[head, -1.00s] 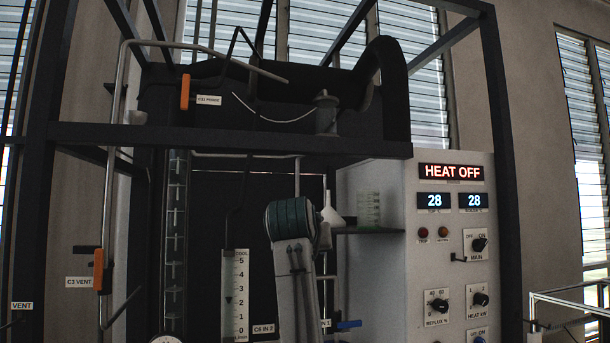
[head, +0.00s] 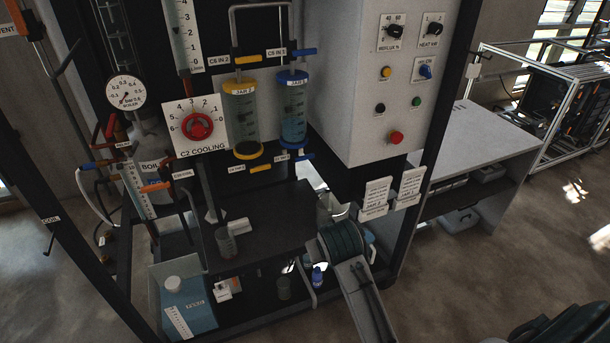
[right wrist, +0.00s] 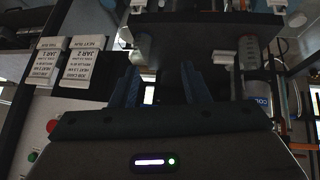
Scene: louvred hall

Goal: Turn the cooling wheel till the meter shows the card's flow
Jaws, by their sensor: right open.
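The red cooling wheel (head: 197,127) sits on a white plate marked C2 COOLING, with numbers from 0 to 6 around it; its exact setting is too small to tell. Above it stands the white scale of the cooling meter (head: 185,45), cut off by the top edge; I cannot read its marker. Two white cards (head: 376,198) (head: 410,187) hang at the bench's right front; their small print is unreadable. In the right wrist view my right gripper (right wrist: 156,78) is open, its blue fingers apart with nothing held.
Two jars, one yellow-capped (head: 242,120) and one blue-capped (head: 292,110), hang right of the wheel. A pressure gauge (head: 126,92) is at its left. A beaker (head: 226,242) stands on the dark shelf below. The white control cabinet (head: 355,90) juts out at right.

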